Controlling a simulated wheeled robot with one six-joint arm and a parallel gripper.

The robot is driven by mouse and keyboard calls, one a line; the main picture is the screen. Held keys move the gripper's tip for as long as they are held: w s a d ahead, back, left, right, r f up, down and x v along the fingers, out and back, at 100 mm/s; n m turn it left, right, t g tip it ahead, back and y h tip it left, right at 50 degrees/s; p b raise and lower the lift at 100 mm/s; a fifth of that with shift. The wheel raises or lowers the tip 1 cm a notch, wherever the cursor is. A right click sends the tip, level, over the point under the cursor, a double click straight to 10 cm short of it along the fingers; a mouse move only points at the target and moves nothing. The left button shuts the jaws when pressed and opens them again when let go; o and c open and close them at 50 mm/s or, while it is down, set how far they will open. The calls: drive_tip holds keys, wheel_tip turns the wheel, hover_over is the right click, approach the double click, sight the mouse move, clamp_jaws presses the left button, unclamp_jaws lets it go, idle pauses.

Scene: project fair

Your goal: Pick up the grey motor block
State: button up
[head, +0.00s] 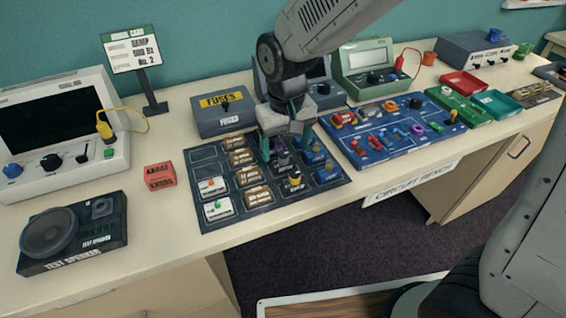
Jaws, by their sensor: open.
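A dark sorting mat (222,167) with a grid of printed cells lies on the bench and holds several small blocks. My gripper (287,146) points down over the mat's third column, its two teal-tipped fingers apart. Below and between the fingers are dark grey blocks (283,162), partly hidden by the gripper; one of them may be the grey motor block, but I cannot tell which. A dark block with a yellow top (294,181) stands nearer the front edge. I see nothing held, and cannot tell whether the fingers touch a block.
A fuse box (222,115) stands behind the mat. A blue component board (390,130) lies right.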

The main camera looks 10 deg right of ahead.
sight(283, 156)
drive_tip(key=f, duration=0.4)
drive_tip(key=shift+a+f, duration=0.2)
drive_tip(key=shift+a, duration=0.1)
drive_tip(key=c, duration=1.1)
